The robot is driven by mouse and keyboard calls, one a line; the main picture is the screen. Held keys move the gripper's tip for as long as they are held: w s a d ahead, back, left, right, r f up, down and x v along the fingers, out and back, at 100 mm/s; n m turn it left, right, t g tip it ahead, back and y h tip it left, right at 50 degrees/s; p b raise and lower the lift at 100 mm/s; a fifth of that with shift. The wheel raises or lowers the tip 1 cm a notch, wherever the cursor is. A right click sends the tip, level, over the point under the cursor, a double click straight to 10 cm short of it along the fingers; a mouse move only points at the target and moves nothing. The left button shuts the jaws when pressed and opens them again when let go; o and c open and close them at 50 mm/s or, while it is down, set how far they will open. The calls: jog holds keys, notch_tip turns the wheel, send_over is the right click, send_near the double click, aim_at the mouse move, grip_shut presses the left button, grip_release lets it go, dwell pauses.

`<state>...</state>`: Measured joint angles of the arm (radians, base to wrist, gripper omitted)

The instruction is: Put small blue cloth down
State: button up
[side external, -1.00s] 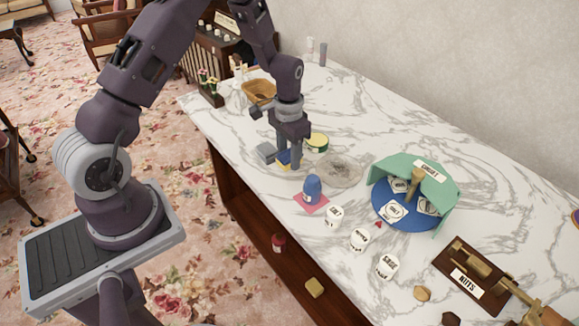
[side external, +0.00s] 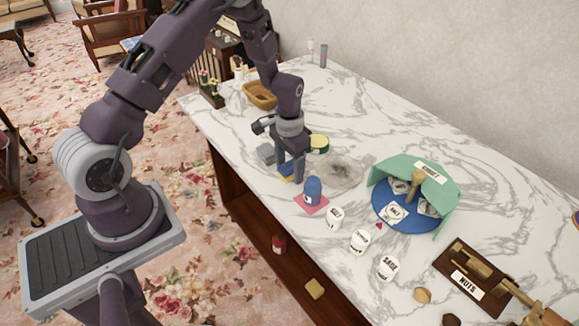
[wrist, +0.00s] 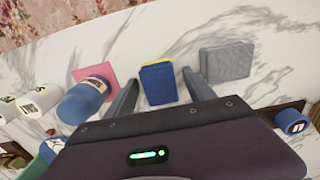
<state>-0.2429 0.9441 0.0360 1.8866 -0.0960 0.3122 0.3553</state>
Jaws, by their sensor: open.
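The small blue cloth (wrist: 159,87) is a folded, block-like piece with a yellow edge (wrist: 162,64) showing at its far side. In the wrist view it sits between my two open fingers, with a gap visible on each side. In the side view, the blue cloth (side external: 285,168) is mostly hidden by the fingers, with yellow showing low beside it. My gripper (wrist: 161,81) is open and low over the marble counter; it also shows in the side view (side external: 290,172). I cannot tell exactly how the cloth and yellow piece rest on each other.
A grey block (wrist: 227,62) lies just beside the cloth. A blue jar (side external: 313,188) stands on a pink cloth (side external: 310,203) on the other side. A yellow-green tin (side external: 319,143) is behind. White labelled jars (side external: 335,218) stand to the right, near a blue-green tray (side external: 395,221).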

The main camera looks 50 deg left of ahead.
notch_tip(320, 180, up, 12)
notch_tip(320, 180, up, 7)
jog(key=t, duration=0.1)
send_over(290, 166)
jog(key=s+d, duration=0.2)
jog(key=s+d+r+t, duration=0.2)
jog(key=s+d+r, duration=0.4)
jog(key=r, duration=0.4)
jog(key=s+d+r+t, duration=0.1)
jog(key=s, duration=0.7)
jog(key=s+d+r+t, duration=0.1)
jog(key=s+r, duration=0.1)
jog(key=s, duration=0.6)
jog(key=shift+s+d+r+t, duration=0.15)
jog(key=shift+s+d+t, duration=0.15)
jog(key=shift+s, duration=0.05)
jog(key=o, duration=0.4)
jog(key=shift+o, duration=0.2)
jog(key=shift+w, duration=0.1)
